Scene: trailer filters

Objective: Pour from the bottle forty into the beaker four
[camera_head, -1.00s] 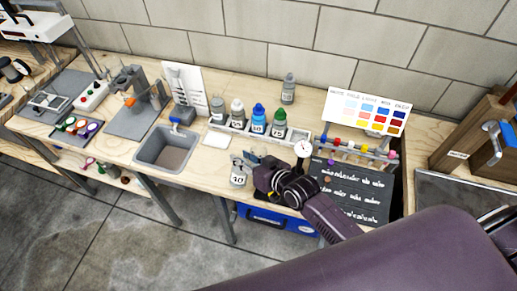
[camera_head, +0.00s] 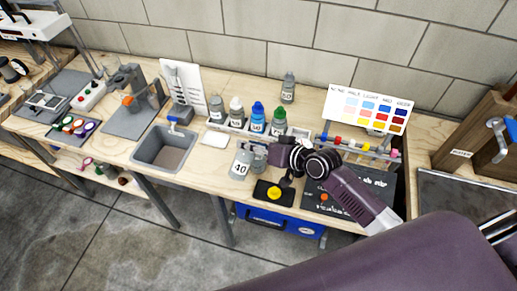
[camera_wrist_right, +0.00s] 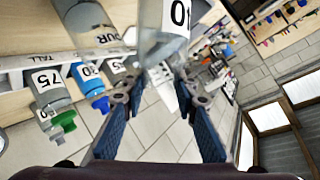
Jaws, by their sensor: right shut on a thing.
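The bottle forty (camera_head: 240,168) is a grey bottle with a white "40" label, at the front edge of the bench beside the sink. My right gripper (camera_head: 256,156) reaches it from the right and is shut on it. The bottle looks about upright; whether its base touches the bench I cannot tell. In the right wrist view the bottle (camera_wrist_right: 163,48) stands between the fingers of the gripper (camera_wrist_right: 157,84). The beaker four (camera_wrist_right: 88,17), with "OUR" of its label showing, is close by in that view; my gripper mostly hides it in the head view. My left gripper is out of view.
A rack (camera_head: 297,134) with several capped bottles stands behind the gripper. Another grey bottle (camera_head: 288,88) is at the back. The sink (camera_head: 167,150) is on the left. A black pad with a yellow disc (camera_head: 274,193) lies at the front, a dark board (camera_head: 350,190) to its right.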

